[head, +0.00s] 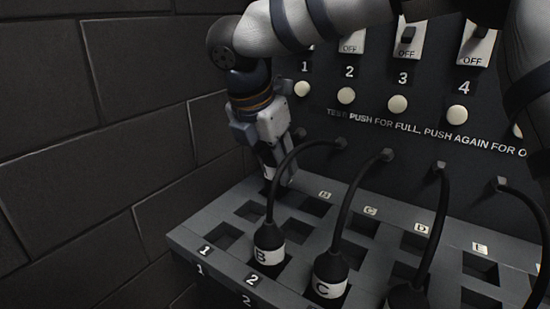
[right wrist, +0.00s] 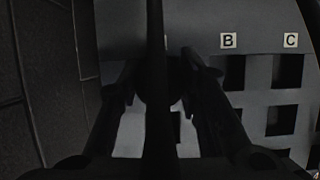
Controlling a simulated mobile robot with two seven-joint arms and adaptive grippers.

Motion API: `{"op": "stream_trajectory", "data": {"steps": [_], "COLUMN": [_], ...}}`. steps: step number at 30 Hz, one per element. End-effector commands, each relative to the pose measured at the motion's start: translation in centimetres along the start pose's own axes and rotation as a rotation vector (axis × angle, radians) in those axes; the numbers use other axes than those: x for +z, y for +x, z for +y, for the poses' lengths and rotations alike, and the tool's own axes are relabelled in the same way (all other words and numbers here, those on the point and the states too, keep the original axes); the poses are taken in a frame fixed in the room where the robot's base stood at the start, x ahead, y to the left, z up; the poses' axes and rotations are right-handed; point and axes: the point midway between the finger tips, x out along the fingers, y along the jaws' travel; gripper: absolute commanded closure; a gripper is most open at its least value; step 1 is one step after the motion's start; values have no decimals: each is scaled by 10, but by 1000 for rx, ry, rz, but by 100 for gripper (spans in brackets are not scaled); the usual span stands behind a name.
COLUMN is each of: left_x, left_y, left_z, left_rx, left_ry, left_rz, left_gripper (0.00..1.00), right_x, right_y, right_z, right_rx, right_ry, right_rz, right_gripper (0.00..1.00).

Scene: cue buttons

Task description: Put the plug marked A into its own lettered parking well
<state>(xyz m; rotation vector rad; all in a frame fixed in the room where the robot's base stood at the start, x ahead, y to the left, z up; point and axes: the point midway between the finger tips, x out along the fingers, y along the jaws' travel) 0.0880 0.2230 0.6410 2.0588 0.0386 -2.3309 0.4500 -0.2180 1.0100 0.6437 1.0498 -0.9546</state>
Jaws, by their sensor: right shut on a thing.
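My right gripper (head: 278,168) reaches down at the back left corner of the grey rack. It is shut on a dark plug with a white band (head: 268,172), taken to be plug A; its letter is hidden. In the right wrist view the gripper (right wrist: 160,78) has the dark plug (right wrist: 156,88) between its fingers, with the cable running down the middle. The plug is at the leftmost place of the lettered row, left of the B label (head: 325,195). The A label is hidden, and I cannot tell whether the plug's tip is inside a well. My left gripper is not in view.
Plug B (head: 269,250) and plug C (head: 330,278) stand in the front of the rack (head: 190,236), with cables arching from the dark panel (head: 330,165). More cables hang to the right. A brick wall (head: 90,150) is close on the left.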

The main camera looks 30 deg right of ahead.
Motion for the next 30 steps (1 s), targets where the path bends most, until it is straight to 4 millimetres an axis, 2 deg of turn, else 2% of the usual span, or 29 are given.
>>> {"op": "stream_trajectory", "data": {"steps": [18, 29, 30], "left_x": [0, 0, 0], "left_y": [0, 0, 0], "left_z": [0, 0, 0], "left_rx": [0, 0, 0], "left_ry": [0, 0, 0], "left_rz": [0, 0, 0], "left_gripper": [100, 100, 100], "right_x": [-7, -8, -8], "right_y": [17, 19, 19], "right_z": [0, 0, 0], "right_rx": [0, 1, 1], "right_ry": [0, 0, 0], "right_rz": [-1, 0, 0], "right_gripper": [98, 98, 61]}}
